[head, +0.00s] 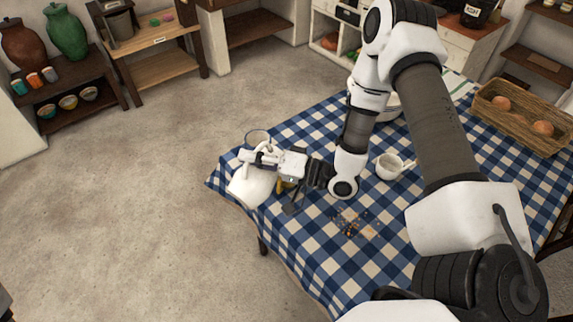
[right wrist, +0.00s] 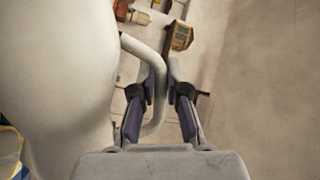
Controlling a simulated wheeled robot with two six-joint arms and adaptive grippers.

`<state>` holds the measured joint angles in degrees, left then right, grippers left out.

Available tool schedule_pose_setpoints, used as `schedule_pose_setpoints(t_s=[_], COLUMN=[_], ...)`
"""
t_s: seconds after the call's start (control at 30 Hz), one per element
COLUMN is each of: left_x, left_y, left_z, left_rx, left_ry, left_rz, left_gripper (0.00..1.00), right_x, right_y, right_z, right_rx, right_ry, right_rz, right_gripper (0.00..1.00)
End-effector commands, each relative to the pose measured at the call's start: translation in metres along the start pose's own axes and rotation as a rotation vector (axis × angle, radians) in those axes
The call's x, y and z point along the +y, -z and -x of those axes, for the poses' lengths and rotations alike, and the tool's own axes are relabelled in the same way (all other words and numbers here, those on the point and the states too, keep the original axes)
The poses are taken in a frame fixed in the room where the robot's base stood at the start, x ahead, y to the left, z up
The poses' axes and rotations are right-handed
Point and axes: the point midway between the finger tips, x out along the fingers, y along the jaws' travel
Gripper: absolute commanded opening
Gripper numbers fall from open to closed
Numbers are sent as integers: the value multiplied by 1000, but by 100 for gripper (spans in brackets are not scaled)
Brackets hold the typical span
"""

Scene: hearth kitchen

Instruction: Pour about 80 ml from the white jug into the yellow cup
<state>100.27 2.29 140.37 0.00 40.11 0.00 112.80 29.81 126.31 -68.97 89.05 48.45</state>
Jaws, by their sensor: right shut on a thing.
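The white jug (head: 249,189) is at the near left edge of the checked table, held by its handle in my right gripper (head: 262,158). It looks tilted, but its opening and contents cannot be made out. In the right wrist view the jug's white body (right wrist: 60,80) fills the left side, and its handle (right wrist: 157,75) runs between the two fingers of the gripper (right wrist: 158,100). A small patch of yellow (head: 280,186) shows just right of the jug, mostly hidden by jug and gripper; it may be the yellow cup. My left gripper is out of view.
A clear or grey vessel (head: 257,138) stands behind the gripper. A white cup (head: 390,166) and a wicker basket (head: 515,116) with round brown things are farther right on the table. A small speckled patch (head: 351,223) lies on the cloth. Open floor lies left.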

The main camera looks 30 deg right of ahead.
Motion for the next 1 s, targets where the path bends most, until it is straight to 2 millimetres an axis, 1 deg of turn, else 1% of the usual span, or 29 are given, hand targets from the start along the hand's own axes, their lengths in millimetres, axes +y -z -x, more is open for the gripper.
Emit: schedule_pose_setpoints(t_s=[1.0], left_x=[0], left_y=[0], left_z=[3], left_rx=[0], left_ry=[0], left_rz=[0], left_gripper=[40], right_x=[-2], right_y=[10], right_z=[3], right_rx=[10], right_ry=[19], right_rz=[-40], right_gripper=[0])
